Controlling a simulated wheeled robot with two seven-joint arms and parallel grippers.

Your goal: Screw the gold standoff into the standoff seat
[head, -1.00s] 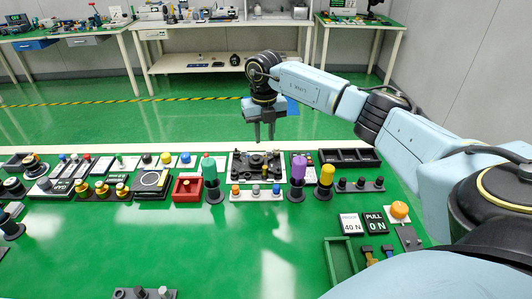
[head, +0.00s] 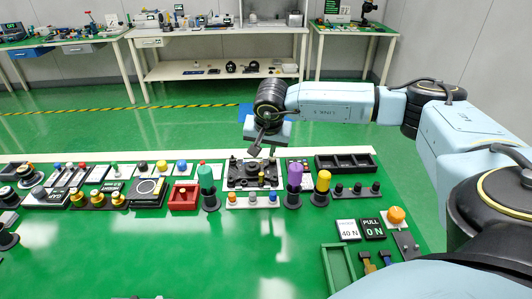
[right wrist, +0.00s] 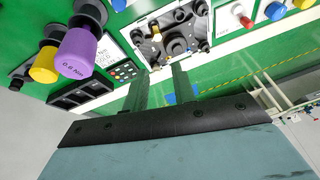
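A small gold post (right wrist: 155,28), which looks like the gold standoff, stands in the dark fixture (right wrist: 172,52) on a white plate in the right wrist view. In the head view the fixture (head: 236,174) lies at the back middle of the green bench, and the gold post (head: 262,178) shows small near its front. I cannot tell which part is the standoff seat. My right gripper (head: 263,151) is above the fixture's back side, tilted. In the right wrist view its two fingers (right wrist: 161,72) are apart with nothing between them. My left gripper is not in view.
A purple-topped post (head: 295,174) and a yellow-topped post (head: 322,181) stand right of the fixture. A green-topped post (head: 206,178) and a red box (head: 184,200) stand left. A strip with coloured knobs (head: 252,201) lies in front. The bench's front middle is clear.

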